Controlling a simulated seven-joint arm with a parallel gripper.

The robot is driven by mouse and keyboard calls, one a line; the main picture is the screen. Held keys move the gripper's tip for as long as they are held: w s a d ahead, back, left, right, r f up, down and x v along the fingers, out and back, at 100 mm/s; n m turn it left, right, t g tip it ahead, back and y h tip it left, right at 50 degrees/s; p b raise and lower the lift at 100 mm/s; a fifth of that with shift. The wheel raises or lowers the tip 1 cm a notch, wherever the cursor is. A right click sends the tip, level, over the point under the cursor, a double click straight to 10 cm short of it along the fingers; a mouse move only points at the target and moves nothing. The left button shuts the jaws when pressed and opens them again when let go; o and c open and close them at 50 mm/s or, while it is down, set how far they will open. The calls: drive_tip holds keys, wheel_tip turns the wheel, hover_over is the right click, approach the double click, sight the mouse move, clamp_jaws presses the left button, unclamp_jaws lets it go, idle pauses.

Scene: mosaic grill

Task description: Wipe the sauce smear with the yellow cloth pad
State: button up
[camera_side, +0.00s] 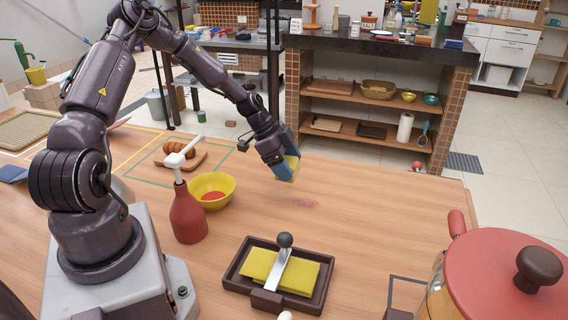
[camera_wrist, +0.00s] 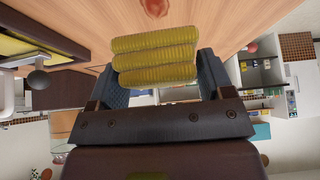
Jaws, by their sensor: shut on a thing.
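The yellow cloth pad (camera_side: 292,168) is between the blue fingers of my gripper (camera_side: 285,167), which is shut on it. In the wrist view, the pad (camera_wrist: 155,56) shows as several ridged yellow folds spanning the gap between the fingers. The sauce smear (camera_side: 303,203) is a faint reddish patch on the wooden table. It lies below and slightly right of the pad in the side view, and at the top edge of the wrist view (camera_wrist: 154,7). The pad appears above the tabletop, apart from the smear.
A yellow bowl (camera_side: 212,201) with red sauce and a red pump bottle (camera_side: 188,218) stand left of the smear. A dark tray (camera_side: 238,285) holding yellow cloth and a knobbed metal bar is in front. A red-lidded pot (camera_side: 500,262) stands at right. Table around the smear is clear.

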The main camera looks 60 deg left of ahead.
drive_tip(key=shift+f, duration=3.5)
drive_tip(key=shift+w+d+f, duration=0.4)
drive_tip(key=shift+f, duration=0.1)
drive_tip(key=shift+c, duration=0.3)
drive_tip(key=shift+w+d, duration=2.35)
drive_tip(key=shift+d, duration=0.1)
drive_tip(key=shift+s+a, duration=2.8)
drive_tip(key=shift+a, duration=0.1)
drive_tip(key=shift+r, duration=4.05)
